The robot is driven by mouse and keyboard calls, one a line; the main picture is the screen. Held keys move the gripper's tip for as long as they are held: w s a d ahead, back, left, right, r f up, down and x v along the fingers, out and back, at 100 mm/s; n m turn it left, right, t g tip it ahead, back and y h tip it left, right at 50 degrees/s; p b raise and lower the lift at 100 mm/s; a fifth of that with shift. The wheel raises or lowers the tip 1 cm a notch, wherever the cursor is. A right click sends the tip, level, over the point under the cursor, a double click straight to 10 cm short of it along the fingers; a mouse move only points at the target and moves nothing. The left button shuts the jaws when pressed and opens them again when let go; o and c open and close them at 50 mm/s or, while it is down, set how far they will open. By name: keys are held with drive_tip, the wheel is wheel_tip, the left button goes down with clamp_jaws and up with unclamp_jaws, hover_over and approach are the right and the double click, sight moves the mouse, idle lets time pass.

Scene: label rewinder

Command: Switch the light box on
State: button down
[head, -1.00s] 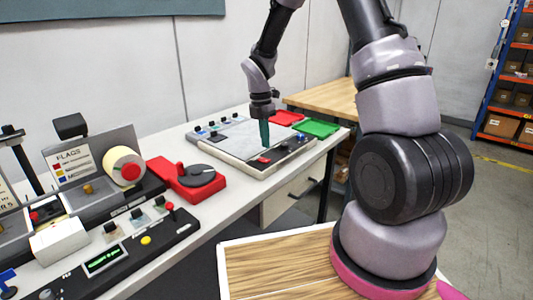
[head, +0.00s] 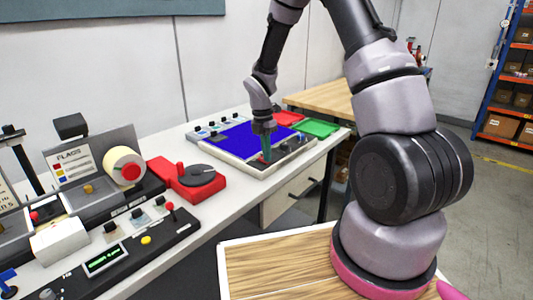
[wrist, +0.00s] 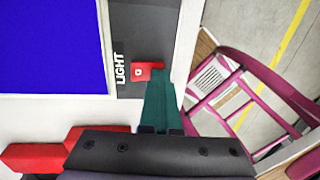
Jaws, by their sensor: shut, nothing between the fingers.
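The light box (head: 222,153) lies on the bench, and its panel (head: 240,137) glows solid blue. The panel also shows at the left of the wrist view (wrist: 50,45). A red rocker switch (wrist: 146,71) sits on the box's dark front strip, beside the printed word LIGHT. My gripper (head: 267,158) is shut and empty, pointing down at the front strip. In the wrist view its teal fingers (wrist: 161,88) reach to the switch and cover part of its right side. I cannot tell whether they touch it.
A red device with a round dark dial (head: 196,172) stands left of the light box. Red (head: 286,118) and green (head: 317,128) trays lie behind it to the right. A row of small controls (head: 214,126) runs along its far left side. The flag rewinder and control panel fill the left.

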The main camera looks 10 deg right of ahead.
drive_tip(key=shift+f, duration=0.1)
drive_tip(key=shift+w+a, duration=0.35)
drive_tip(key=shift+w, duration=0.15)
drive_tip(key=shift+w+a+r, duration=0.1)
drive_tip(key=shift+r, duration=0.15)
